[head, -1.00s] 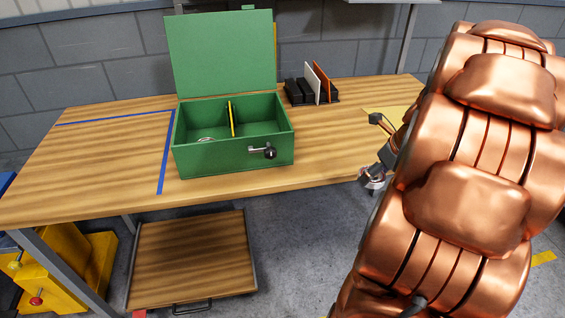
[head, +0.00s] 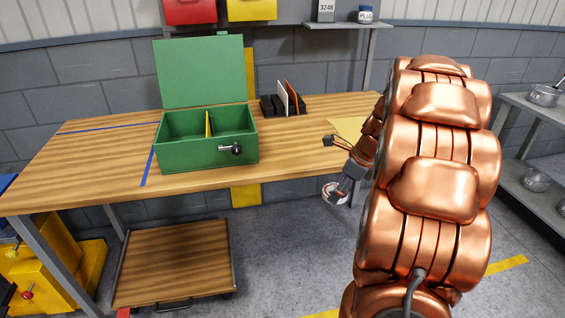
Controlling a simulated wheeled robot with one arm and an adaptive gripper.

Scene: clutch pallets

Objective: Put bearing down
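My gripper (head: 338,189) hangs in front of the table's right part, below the level of the tabletop, at the end of my copper arm. It appears shut on a small round pale ring, the bearing (head: 332,192); the fingers are small and partly hidden in this view. The wooden table (head: 100,165) stands to the left of the gripper. On it is a green box (head: 180,157) with its lid raised and a yellow divider (head: 208,124) inside. The floor of the box is mostly hidden by its front wall.
Blue tape (head: 149,166) marks off the table's left part, which is clear. A yellow sheet (head: 346,127) lies at the table's right. A metal shelf (head: 520,178) with bowls stands at far right.

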